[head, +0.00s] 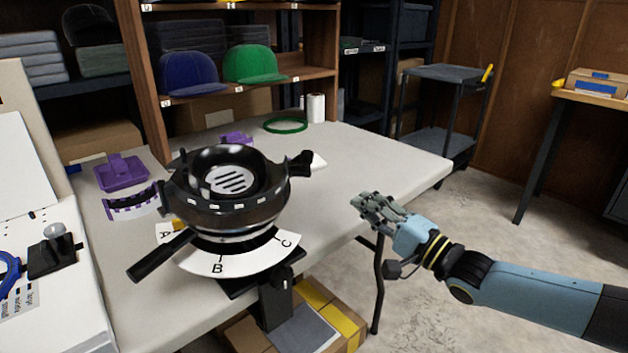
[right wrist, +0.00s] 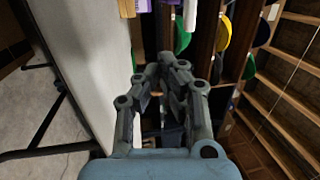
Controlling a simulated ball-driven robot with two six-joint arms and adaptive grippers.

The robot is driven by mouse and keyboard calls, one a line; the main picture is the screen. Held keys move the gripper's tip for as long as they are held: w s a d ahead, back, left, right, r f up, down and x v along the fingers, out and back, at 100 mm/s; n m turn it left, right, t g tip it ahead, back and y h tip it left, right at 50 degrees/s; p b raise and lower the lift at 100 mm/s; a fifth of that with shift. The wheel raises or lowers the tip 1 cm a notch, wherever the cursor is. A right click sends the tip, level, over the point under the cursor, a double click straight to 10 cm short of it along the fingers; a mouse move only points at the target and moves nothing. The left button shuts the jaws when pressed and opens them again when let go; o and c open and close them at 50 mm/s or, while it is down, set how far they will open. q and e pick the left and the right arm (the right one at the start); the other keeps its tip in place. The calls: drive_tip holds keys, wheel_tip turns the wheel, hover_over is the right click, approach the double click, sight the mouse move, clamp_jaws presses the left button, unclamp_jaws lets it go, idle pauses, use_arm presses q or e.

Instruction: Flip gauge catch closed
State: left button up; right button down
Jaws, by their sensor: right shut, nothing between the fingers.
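A black round gauge device (head: 228,190) stands on the near edge of the pale table. It has a slotted pale disc in its bowl and a white scale plate (head: 225,266) lettered A, B and C below. A black lever (head: 163,256) sticks out to the lower left, and a black knob-like piece (head: 300,164) sticks out at the right. I cannot tell which part is the catch. My right gripper (head: 367,205) is shut and empty, off the table's edge, right of the device and apart from it. Its fingers also show in the right wrist view (right wrist: 160,68). My left gripper is out of view.
Purple parts (head: 121,172) lie behind the device, left. A green ring (head: 285,125) and a white roll (head: 316,107) stand at the table's back. A white machine (head: 60,310) is at the left. Boxes (head: 325,310) sit below the table. The table's right part is clear.

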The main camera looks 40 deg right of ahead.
drive_tip(key=b+x, duration=0.2)
drive_tip(key=x, duration=0.8)
drive_tip(key=shift+w, duration=0.1)
drive_tip(key=shift+w+a+r, duration=0.1)
drive_tip(key=shift+w+a, duration=0.25)
drive_tip(key=shift+a, duration=0.25)
drive_tip(key=shift+w+a+r, duration=0.1)
drive_tip(key=shift+w+a, duration=0.2)
drive_tip(key=shift+a, duration=0.25)
drive_tip(key=shift+w+a, duration=0.3)
drive_tip(key=shift+a, duration=0.1)
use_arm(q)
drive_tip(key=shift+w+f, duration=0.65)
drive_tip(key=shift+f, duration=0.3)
use_arm(e)
drive_tip(key=shift+a, duration=0.1)
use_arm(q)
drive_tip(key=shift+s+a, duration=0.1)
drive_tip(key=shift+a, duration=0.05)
use_arm(e)
drive_tip(key=shift+w+y, duration=0.1)
drive_tip(key=shift+y, duration=0.2)
